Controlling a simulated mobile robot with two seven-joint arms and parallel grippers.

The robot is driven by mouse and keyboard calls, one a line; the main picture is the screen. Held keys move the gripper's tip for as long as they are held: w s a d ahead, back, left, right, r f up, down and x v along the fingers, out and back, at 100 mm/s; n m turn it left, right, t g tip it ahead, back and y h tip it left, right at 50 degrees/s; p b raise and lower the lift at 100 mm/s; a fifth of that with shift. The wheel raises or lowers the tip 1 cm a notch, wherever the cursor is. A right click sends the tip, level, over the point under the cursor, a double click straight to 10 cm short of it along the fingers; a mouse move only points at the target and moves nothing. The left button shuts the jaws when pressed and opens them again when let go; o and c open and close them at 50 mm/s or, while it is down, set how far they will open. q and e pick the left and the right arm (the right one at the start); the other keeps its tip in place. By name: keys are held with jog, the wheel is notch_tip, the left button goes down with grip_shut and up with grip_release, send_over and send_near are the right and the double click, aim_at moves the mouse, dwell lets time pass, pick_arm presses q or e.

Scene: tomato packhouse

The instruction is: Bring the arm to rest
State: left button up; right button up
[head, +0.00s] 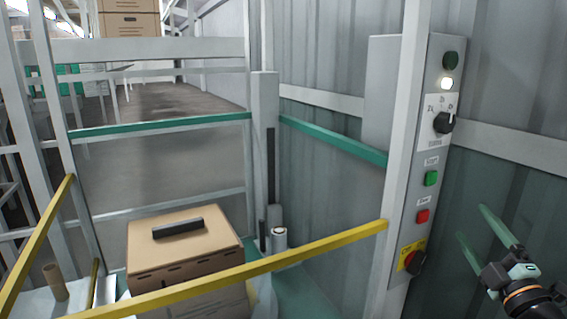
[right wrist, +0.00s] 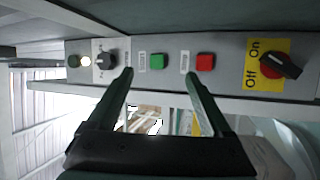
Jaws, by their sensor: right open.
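My right gripper (head: 471,222) is at the lower right of the head view, to the right of the control panel (head: 406,262). Its two green fingers are spread, with nothing between them. In the right wrist view the open fingers (right wrist: 158,76) point toward the panel, around the level of its green button (right wrist: 157,62) and red button (right wrist: 205,62). No contact with the panel shows. My left gripper is not in view.
The panel has a lit white lamp (head: 446,84), a dark green lamp (head: 450,60), a selector knob (head: 444,122) and a rotary switch on a yellow plate (head: 415,261). A yellow bar (head: 300,262) crosses before a cardboard box (head: 185,262). A corrugated wall is behind my gripper.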

jog(key=s+a+f+m+g+h, duration=0.25)
jog(key=s+f+m+g, duration=0.3)
jog(key=f, duration=0.55)
jog(key=s+a+f+m+g+h, duration=0.2)
jog(key=s+a+f+m+g, duration=0.25)
jog(key=f, duration=0.75)
jog(key=s+a+f+m+g+y, duration=0.2)
jog(key=s+a+f+g+y, duration=0.25)
jog(key=s, duration=0.45)
jog(key=s+a+f+m+g+y, duration=0.1)
jog(key=s+a+f+m+g, duration=0.15)
jog(key=s+a+f, duration=0.45)
pick_arm(q)
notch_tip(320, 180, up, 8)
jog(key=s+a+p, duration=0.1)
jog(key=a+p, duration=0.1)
jog(key=p, duration=0.8)
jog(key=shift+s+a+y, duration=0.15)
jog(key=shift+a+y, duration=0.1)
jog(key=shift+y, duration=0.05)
pick_arm(e)
jog(key=a+t, duration=0.1)
jog(key=w+a+t+y, duration=0.1)
jog(key=a+t, duration=0.1)
jog(key=w+a+r+n+t, duration=0.1)
jog(key=a+t, duration=0.1)
jog(key=shift+a+y, duration=0.25)
jog(key=shift+y, duration=0.15)
